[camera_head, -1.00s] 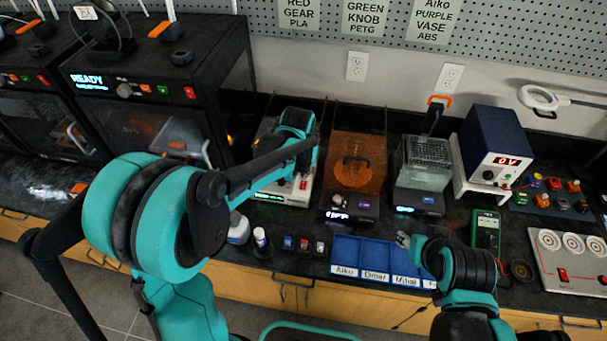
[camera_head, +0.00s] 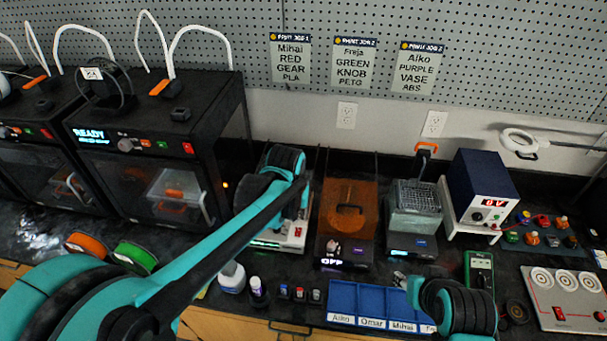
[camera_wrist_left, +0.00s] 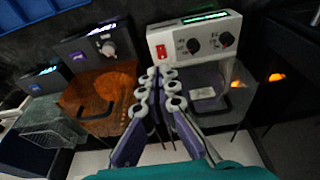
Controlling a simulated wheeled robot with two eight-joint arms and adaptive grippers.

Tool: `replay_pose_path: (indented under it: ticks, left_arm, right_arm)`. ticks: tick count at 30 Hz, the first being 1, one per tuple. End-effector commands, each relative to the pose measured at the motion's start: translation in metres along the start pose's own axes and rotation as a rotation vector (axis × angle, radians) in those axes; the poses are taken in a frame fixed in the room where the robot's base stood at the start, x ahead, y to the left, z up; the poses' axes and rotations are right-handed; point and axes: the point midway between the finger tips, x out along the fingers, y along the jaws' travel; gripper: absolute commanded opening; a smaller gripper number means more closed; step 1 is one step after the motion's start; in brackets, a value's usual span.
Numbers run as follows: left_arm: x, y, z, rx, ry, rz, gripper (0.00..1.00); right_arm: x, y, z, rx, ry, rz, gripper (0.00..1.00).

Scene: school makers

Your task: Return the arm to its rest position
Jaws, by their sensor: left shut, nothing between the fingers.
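My left arm crosses the head view from the lower left, with its teal and black wrist above a white control unit (camera_head: 290,232). The left fingers are hidden behind the wrist there. In the left wrist view my left gripper (camera_wrist_left: 160,76) is shut and empty, its purple-grey fingers close together. They point toward the white unit's panel (camera_wrist_left: 193,36), which has black knobs and a red switch. My right arm is at the lower right of the head view, its teal and black wrist beside the blue sorting tray (camera_head: 372,297). Its fingers cannot be made out clearly.
An orange transparent chamber (camera_head: 346,210) and a clear-walled bath with a rack (camera_head: 413,208) stand right of the white unit. A blue power supply (camera_head: 482,190) is further right.

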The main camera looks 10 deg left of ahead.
Motion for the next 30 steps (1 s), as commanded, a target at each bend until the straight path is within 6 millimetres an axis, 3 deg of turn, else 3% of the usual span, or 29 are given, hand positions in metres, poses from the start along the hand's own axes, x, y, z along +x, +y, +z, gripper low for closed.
replay_pose_path:
  ticks: [8,18,24,30]
  left_arm:
    - [-0.011,-0.006,0.01,-0.001,0.025,0.003,0.0]
    - [-0.059,-0.045,0.089,-0.002,0.223,0.015,0.0]
    - [-0.063,-0.059,0.131,0.001,0.331,0.007,0.0]
    - [-0.06,-0.064,0.147,0.003,0.38,0.002,0.0]
  right_arm:
    - [0.001,0.0,0.0,0.0,0.0,0.0,0.4]
    - [0.004,0.0,0.003,0.0,0.0,0.0,0.4]
    - [0.006,0.0,0.004,0.0,0.0,0.0,0.4]
    - [0.006,0.0,0.004,0.0,0.0,0.0,0.4]
